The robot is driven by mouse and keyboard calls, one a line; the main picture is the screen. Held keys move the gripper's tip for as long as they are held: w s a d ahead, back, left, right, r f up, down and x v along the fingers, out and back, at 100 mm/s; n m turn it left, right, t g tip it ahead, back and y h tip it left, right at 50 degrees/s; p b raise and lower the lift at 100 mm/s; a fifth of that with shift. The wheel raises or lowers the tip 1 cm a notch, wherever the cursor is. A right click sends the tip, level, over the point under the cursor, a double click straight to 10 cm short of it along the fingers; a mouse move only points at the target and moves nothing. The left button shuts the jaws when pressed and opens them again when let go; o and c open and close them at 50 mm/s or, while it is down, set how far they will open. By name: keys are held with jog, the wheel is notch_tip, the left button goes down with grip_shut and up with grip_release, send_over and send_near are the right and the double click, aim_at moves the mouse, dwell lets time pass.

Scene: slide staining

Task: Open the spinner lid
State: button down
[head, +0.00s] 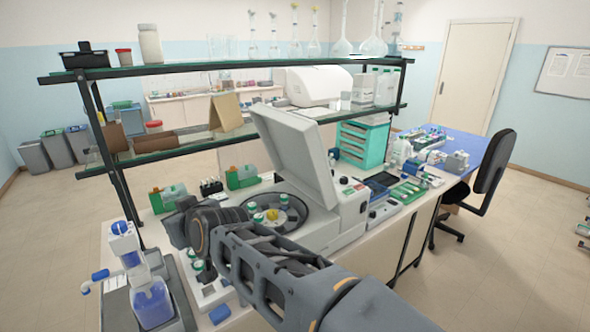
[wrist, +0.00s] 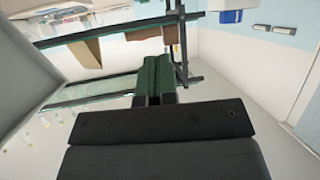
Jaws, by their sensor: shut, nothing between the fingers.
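The spinner (head: 350,213) is a light grey-white bench machine in the middle of the head view. Its lid (head: 297,155) stands raised, tilted back on its hinge at the right, and the round dark rotor (head: 292,222) with several capped tubes shows beneath. My gripper (head: 172,228) is to the left of the spinner, apart from the lid, with my arm crossing in front of the spinner's lower left. In the wrist view my gripper (wrist: 160,75) has its fingers together and empty. A pale grey surface fills the left edge there; I cannot tell whether it is the lid.
A two-tier glass shelf (head: 240,66) with bottles and flasks runs behind the spinner. A blue-capped bottle stand (head: 124,245) is at the front left. A teal drawer unit (head: 362,140) and small racks stand to the right. Green-and-white boxes (head: 242,177) stand behind the gripper.

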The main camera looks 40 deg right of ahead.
jog(key=w+d+r+m+t+h+b, duration=0.5)
jog(key=w+d+m+h+b, duration=0.25)
jog(key=d+h, duration=0.5)
jog(key=s+d+f+m+g+h+b, duration=0.25)
jog(key=m+g+h, duration=0.35)
jog(key=g, duration=0.5)
jog(key=s+d+f+m+g+h+b, duration=0.25)
jog(key=s+d+m+g+h, duration=0.2)
jog(key=m+g, duration=0.4)
jog(key=d+r+n+g+p, duration=0.1)
jog(key=d+r+g+p, duration=0.1)
jog(key=d, duration=0.8)
notch_tip(320, 180, up, 3)
jog(key=shift+s+d+f+n+h+p, duration=0.15)
jog(key=shift+s+d+n+h+p, duration=0.2)
jog(key=shift+p, duration=0.35)
